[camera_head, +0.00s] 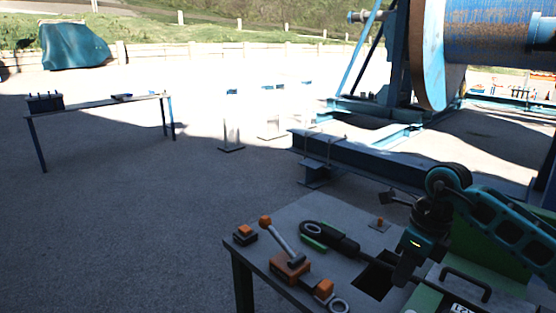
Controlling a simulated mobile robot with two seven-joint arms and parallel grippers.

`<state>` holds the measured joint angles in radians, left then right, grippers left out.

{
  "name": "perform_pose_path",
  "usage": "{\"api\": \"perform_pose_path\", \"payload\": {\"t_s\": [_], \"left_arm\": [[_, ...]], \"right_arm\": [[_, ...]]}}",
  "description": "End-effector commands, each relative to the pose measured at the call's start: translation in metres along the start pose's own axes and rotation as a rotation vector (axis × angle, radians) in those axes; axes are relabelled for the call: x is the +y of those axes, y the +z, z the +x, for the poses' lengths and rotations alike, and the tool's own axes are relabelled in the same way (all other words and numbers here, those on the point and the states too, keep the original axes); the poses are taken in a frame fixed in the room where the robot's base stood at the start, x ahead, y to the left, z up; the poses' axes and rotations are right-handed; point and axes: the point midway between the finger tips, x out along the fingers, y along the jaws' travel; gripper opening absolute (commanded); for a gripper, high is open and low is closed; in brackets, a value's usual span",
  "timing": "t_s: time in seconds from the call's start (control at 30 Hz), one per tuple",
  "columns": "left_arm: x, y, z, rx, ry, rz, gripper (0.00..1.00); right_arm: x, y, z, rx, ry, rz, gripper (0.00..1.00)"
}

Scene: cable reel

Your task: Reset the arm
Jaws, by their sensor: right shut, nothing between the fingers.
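My right arm comes in from the right over a grey workbench (349,214). My left gripper is not in view. On the bench, an orange-and-grey lever tool (288,262) lies left of the gripper. A dark tool with a round ring end (329,236) lies between them, beside a green piece.
A small orange-and-dark block (245,235) and a metal ring (339,305) lie on the bench. A large blue cable reel (431,55) on a steel frame stands behind. A long table (93,104) stands far left. Open paved ground lies between.

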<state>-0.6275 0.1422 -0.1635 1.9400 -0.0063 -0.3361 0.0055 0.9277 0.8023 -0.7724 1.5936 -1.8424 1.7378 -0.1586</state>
Motion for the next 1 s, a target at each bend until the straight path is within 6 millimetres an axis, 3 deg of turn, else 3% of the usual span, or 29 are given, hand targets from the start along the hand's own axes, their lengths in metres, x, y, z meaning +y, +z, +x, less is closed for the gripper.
{"api": "perform_pose_path", "payload": {"t_s": [0.03,0.17,0.2,0.3,0.4,0.47,0.57,0.67,0.8,0.93,0.97,1.0], "left_arm": [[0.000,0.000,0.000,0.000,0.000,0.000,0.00],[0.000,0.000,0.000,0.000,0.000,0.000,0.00],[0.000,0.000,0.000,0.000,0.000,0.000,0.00],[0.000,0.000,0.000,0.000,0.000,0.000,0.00],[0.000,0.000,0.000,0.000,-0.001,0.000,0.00],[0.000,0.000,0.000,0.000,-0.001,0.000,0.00],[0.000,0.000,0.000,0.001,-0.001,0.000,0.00],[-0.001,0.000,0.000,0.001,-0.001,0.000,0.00],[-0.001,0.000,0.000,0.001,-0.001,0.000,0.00],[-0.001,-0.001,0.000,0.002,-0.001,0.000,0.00],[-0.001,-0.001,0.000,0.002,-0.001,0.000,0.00],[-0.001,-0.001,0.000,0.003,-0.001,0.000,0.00]], "right_arm": [[0.027,0.012,0.022,-0.064,0.105,-0.015,0.00],[0.109,0.051,0.058,-0.306,0.446,0.022,0.00],[0.133,0.062,0.061,-0.384,0.558,0.060,0.00],[0.179,0.084,0.057,-0.569,0.829,0.210,0.00],[0.202,0.098,0.045,-0.733,1.083,0.435,0.00],[0.203,0.103,0.038,-0.820,1.219,0.604,0.00],[0.189,0.102,0.037,-0.938,1.415,0.937,0.00],[0.162,0.087,0.053,-1.016,1.558,1.329,0.00],[0.127,0.039,0.108,-1.038,1.647,1.956,0.00],[0.120,-0.024,0.171,-0.959,1.607,2.517,0.00],[0.122,-0.037,0.183,0.900,-1.525,-2.522,0.00],[0.126,-0.052,0.197,0.823,-1.427,-2.512,0.00]]}}
